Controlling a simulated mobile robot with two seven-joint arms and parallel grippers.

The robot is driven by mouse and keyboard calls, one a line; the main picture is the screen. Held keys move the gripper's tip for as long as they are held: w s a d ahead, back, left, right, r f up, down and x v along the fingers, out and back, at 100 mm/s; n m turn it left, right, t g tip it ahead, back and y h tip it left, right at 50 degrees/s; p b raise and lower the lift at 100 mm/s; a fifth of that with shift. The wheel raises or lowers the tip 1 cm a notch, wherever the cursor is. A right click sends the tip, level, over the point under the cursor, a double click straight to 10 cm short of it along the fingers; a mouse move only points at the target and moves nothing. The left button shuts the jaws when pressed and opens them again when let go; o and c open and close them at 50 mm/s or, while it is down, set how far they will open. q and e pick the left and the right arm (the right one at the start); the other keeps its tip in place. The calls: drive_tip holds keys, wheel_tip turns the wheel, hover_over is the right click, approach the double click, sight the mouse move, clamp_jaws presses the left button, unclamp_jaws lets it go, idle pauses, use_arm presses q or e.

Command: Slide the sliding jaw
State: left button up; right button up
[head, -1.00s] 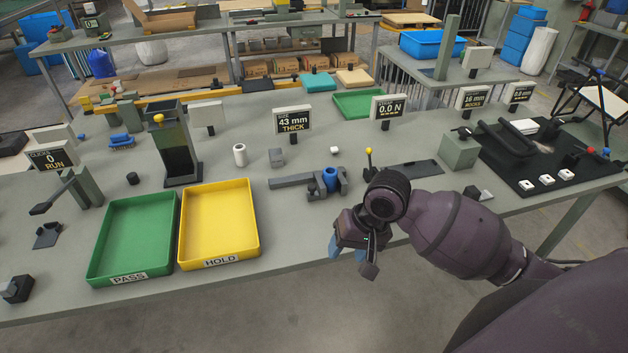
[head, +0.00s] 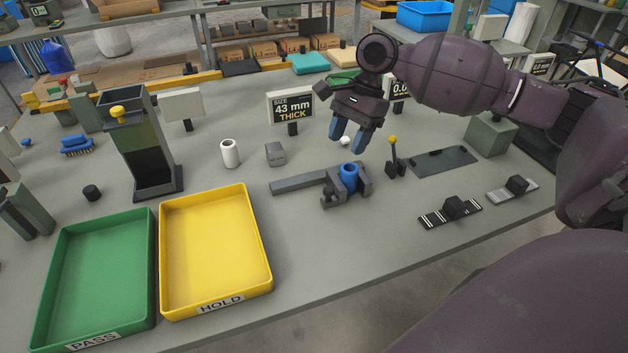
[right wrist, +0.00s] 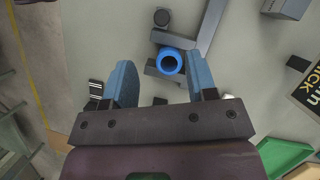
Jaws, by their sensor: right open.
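A grey caliper-like gauge (head: 298,184) lies on the bench, its long bar reaching left and its jaws at the right end. A blue hollow cylinder (head: 348,172) stands between the jaw parts. A grey block with a dark round knob (head: 331,194) is at its front; I cannot tell for certain which part is the sliding jaw. My right gripper (head: 347,138) is open above and behind the gauge, apart from it, fingers pointing down. In the right wrist view the blue cylinder (right wrist: 169,61) and gauge bar (right wrist: 211,25) show between and beyond the open fingers (right wrist: 160,66). My left gripper is out of view.
The yellow HOLD tray (head: 265,250) and green PASS tray (head: 50,265) lie left of the gauge. A yellow-knobbed lever (head: 393,160) stands close at its right. A 43 mm display (head: 291,107) and grey cube (head: 275,153) are behind. Bench in front is clear.

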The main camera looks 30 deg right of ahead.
sight(329, 189)
drive_tip(key=shift+w+f, duration=0.35)
drive_tip(key=shift+f, duration=0.2)
drive_tip(key=x, duration=0.3)
drive_tip(key=b+x, duration=0.1)
drive_tip(key=x, duration=0.1)
drive_tip(key=b+x, duration=0.1)
drive_tip(key=x, duration=0.2)
drive_tip(key=shift+s+a+f, duration=0.15)
drive_tip(key=shift+s+f, duration=0.15)
drive_tip(key=shift+x, duration=0.85)
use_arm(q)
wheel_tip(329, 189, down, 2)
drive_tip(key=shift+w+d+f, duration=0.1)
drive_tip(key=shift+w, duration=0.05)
